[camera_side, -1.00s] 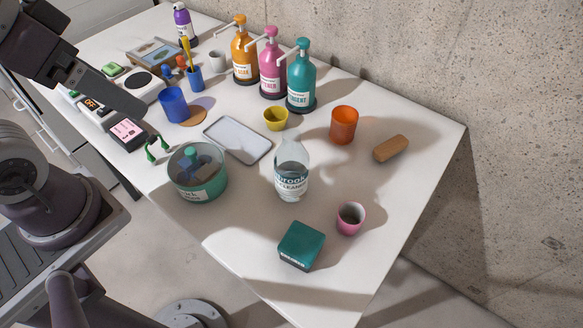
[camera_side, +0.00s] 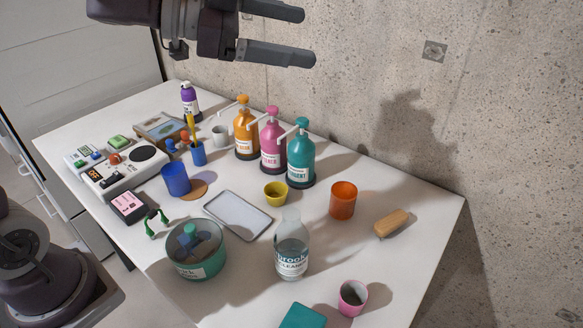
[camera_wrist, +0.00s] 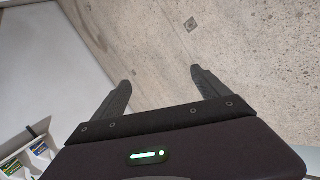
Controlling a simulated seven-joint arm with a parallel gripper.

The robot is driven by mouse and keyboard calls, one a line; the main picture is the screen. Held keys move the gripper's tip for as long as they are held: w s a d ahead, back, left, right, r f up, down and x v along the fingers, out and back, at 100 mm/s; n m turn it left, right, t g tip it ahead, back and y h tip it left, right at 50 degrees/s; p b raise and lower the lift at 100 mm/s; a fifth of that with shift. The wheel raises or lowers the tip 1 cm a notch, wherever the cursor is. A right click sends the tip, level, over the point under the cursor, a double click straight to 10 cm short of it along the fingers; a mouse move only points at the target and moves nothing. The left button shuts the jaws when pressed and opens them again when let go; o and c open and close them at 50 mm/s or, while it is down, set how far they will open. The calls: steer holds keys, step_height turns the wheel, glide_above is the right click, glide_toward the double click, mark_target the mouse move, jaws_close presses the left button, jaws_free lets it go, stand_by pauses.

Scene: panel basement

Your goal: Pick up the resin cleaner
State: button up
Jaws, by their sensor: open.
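A clear bottle (camera_side: 291,254) with a white label stands upright near the front of the table; its label ends in what looks like "CLEANER", so I take it as the resin cleaner. An orange pump bottle (camera_side: 245,133), a pink pump bottle (camera_side: 273,146) and a teal pump bottle (camera_side: 301,160) stand behind it, their labels only partly legible. My gripper (camera_side: 306,36) is open and empty, high above the table's back part and far from the clear bottle. In the wrist view my gripper (camera_wrist: 160,77) faces the bare wall, with no bottle between its fingers.
A teal round container (camera_side: 196,258) stands left of the clear bottle. A grey tray (camera_side: 238,214), yellow cup (camera_side: 275,194), orange cup (camera_side: 342,201), wooden block (camera_side: 392,223), pink cup (camera_side: 352,298) and teal box (camera_side: 302,316) surround it. The concrete wall (camera_side: 480,90) rises behind.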

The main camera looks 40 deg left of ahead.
mark_target(306, 254)
steer(key=s+d+f+m+g+h, duration=0.3)
steer(key=s+f+m+g, duration=0.1)
steer(key=s+f+g, duration=0.4)
step_height(306, 254, down, 24)
steer(key=g, duration=0.1)
steer(key=shift+h, duration=0.3)
steer(key=d+f, duration=0.1)
steer(key=d, duration=0.1)
steer(key=d+f, duration=0.1)
steer(key=d, duration=0.1)
steer(key=d+f, duration=0.2)
steer(key=shift+w, duration=0.15)
steer(key=shift+d+f, duration=0.1)
steer(key=shift+d, duration=0.1)
steer(key=c, duration=1.7)
steer(key=shift+c, duration=0.2)
steer(key=shift+w, duration=0.1)
